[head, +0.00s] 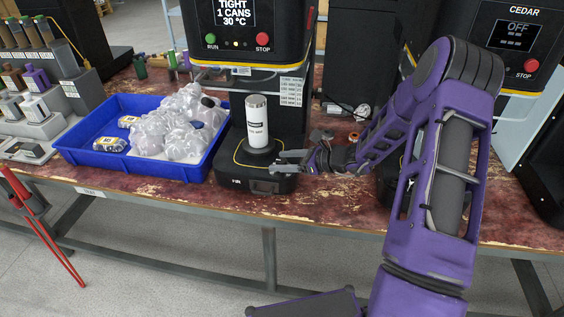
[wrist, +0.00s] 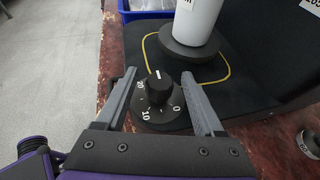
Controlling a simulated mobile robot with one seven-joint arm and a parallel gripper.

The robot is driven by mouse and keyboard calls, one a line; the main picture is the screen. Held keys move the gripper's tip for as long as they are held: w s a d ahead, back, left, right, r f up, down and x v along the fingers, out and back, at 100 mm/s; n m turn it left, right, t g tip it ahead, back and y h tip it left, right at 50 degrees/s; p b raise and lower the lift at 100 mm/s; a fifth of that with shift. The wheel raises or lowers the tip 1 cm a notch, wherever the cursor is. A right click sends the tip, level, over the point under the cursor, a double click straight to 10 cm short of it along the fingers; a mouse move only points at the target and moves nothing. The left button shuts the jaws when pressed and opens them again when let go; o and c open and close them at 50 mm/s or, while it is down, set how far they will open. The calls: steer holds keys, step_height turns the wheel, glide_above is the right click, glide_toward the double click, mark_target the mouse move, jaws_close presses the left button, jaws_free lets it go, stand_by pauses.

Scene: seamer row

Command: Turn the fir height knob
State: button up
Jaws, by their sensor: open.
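The fir height knob (wrist: 158,88) is a black knob with a white mark, on a round dial (wrist: 172,121) numbered 0, 10 and 20. Its mark points toward the top of the wrist view, beyond the 20. My gripper (wrist: 160,76) is open, with one finger on each side of the knob. A gap shows on both sides, and I cannot tell how deep the fingers reach. In the head view my gripper (head: 281,162) is at the right front of the black fir seamer base (head: 228,176), and the knob cannot be made out there.
A white can (head: 257,122) stands upright on the seamer's round plate, close beyond the knob. A blue tray (head: 78,151) with bagged goods and tins is left of the base. The CEDAR machine (head: 521,40) stands at the right. Small loose parts (head: 320,135) lie behind my wrist.

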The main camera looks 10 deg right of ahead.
steer(key=shift+w+a+f, duration=0.1)
steer(key=shift+w+a, duration=0.05)
steer(key=shift+a, duration=0.05)
jaws_close()
stand_by(0.3)
